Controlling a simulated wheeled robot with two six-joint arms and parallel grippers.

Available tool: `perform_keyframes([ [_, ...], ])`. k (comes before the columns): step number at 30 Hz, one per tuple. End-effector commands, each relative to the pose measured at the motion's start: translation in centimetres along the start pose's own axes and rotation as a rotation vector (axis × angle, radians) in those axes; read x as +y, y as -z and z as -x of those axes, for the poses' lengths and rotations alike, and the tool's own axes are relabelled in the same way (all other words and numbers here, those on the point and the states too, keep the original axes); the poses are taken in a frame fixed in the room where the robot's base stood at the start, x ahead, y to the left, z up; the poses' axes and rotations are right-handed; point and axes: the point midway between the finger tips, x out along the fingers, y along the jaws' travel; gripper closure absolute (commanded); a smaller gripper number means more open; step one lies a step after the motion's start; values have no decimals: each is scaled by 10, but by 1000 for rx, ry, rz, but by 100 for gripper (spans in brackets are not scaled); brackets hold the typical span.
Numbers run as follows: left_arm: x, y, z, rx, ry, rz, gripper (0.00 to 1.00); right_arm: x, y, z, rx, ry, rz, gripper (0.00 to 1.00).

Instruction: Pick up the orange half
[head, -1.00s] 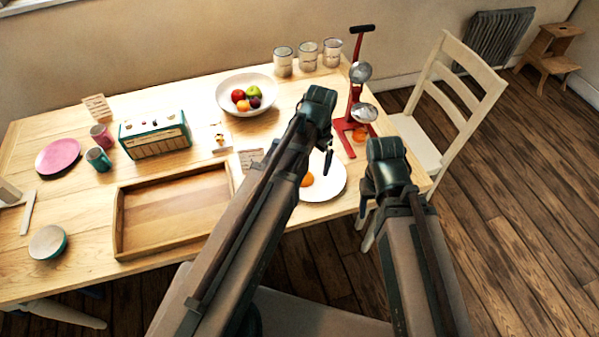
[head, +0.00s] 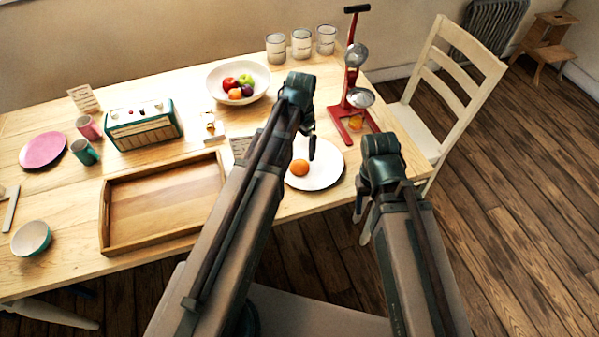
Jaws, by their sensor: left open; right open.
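An orange half (head: 299,168) lies on the white plate (head: 322,176) near the table's front right. It looks like a round orange shape, and I cannot make out a cut face. My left gripper (head: 312,150) is open, with a dark finger pointing down over the plate, just above and right of the orange half in the picture. The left arm covers the plate's left edge. My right gripper (head: 362,218) is open and empty, pointing down by the table's front right edge, right of the plate. Whether the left fingers touch anything is hidden.
A red juicer (head: 352,105) stands behind the plate, with something orange (head: 355,123) at its base. A fruit bowl (head: 211,86), glass jars (head: 301,43), a radio (head: 143,126) and a wooden tray (head: 106,218) share the table. A chair (head: 437,105) stands at right.

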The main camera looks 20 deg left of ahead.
Motion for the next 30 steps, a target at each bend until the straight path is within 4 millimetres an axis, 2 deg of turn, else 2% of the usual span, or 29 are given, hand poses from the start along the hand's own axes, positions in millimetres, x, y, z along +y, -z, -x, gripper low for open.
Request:
perform_keyframes([
  [1, 0, 0, -14, 0, 0, 0, 0, -1, 1, -14, 0, 0, 0, 43],
  [3, 0, 0, -19, 0, 0, 0, 0, -2, 1, -19, 0, 0, 0, 43],
  [13, 1, 0, -23, 0, 0, 0, 0, -2, 1, -23, 0, 0, 0, 43],
  [25, 4, -4, -68, 0, 0, 0, 0, -6, 4, -67, 0, 0, 0, 43],
  [30, 4, -4, -73, 0, 0, 0, 0, -7, 4, -72, 0, 0, 0, 43],
])
